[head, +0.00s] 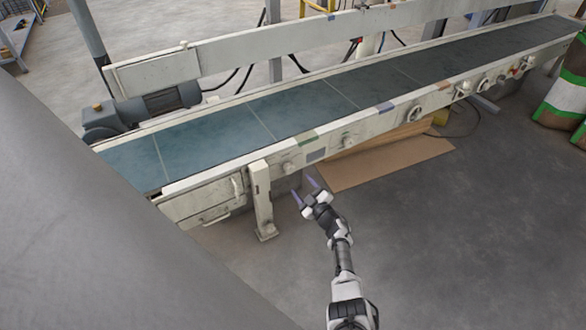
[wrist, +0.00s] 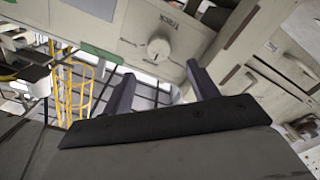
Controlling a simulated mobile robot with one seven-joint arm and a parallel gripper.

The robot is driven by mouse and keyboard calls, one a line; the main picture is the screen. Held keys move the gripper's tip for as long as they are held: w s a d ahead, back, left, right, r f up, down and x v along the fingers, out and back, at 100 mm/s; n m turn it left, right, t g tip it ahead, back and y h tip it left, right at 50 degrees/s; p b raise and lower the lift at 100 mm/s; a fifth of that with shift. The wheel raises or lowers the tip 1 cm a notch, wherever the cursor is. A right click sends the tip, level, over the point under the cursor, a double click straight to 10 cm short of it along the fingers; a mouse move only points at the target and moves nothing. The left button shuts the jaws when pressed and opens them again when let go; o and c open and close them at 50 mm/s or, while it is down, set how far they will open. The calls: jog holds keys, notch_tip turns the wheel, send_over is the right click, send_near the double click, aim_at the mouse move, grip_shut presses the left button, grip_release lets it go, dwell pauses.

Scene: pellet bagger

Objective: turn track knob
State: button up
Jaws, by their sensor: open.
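The track knob (wrist: 159,48) is a small round off-white knob on the conveyor's side panel, under lettering that reads "Track" in the wrist view. In the head view it appears as a small pale knob (head: 287,167) on the near side of the conveyor, just right of a support leg. My gripper (head: 305,190) is open and empty, in front of and below the panel. In the wrist view, the two fingertips of my gripper (wrist: 160,78) point toward the panel, with the knob beyond and between them, apart from both.
The conveyor (head: 200,140) runs diagonally across the view, with more knobs (head: 347,138) along its side. A support leg (head: 262,200) stands left of my gripper. Flat cardboard (head: 390,160) lies on the floor beneath. Striped sacks (head: 567,95) stand at right. The foreground floor is clear.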

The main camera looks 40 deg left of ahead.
aim_at(291, 170)
jog(key=b+x, duration=0.5)
jog(key=x, duration=0.2)
jog(key=shift+w+a+f+b, duration=0.2)
jog(key=shift+a+b, duration=0.1)
jog(key=shift+b, duration=0.1)
jog(key=shift+w+a+r+b, duration=0.2)
jog(key=shift+a+b, duration=0.15)
jog(key=shift+a, duration=0.2)
jog(key=c, duration=1)
